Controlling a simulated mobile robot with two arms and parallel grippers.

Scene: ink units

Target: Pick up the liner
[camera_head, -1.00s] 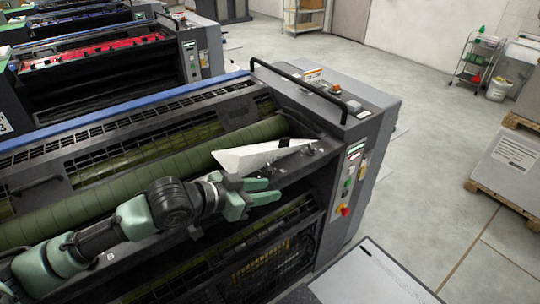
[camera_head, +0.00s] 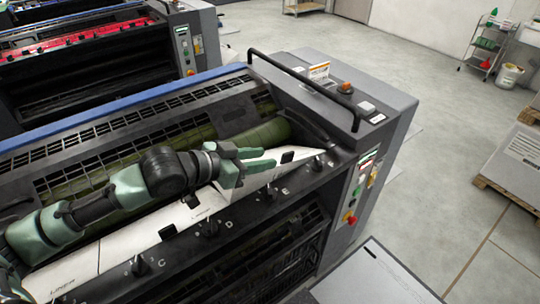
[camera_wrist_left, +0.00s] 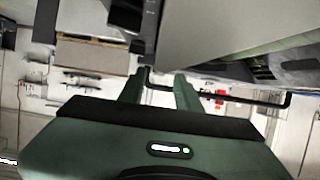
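The white liner (camera_head: 128,243) is a long strip along the front of the press, in front of the green roller. Lettering that appears to read "LINER" shows at its lower left end. Dark patches mark its surface. My left arm hides part of its middle. My left gripper (camera_head: 262,160) is over the liner's right part, with its two green fingers pointing right along it. The fingers are apart, and they also show apart in the left wrist view (camera_wrist_left: 158,92). I cannot tell whether they touch the liner. My right gripper is not in view.
The press has a black handrail (camera_head: 305,88) and a button panel (camera_head: 360,185) at its right end. Small levers and letters line its front edge. A green roller (camera_head: 268,132) lies behind the liner. Open floor (camera_head: 445,125) extends to the right, with a pallet load (camera_head: 518,165) beyond.

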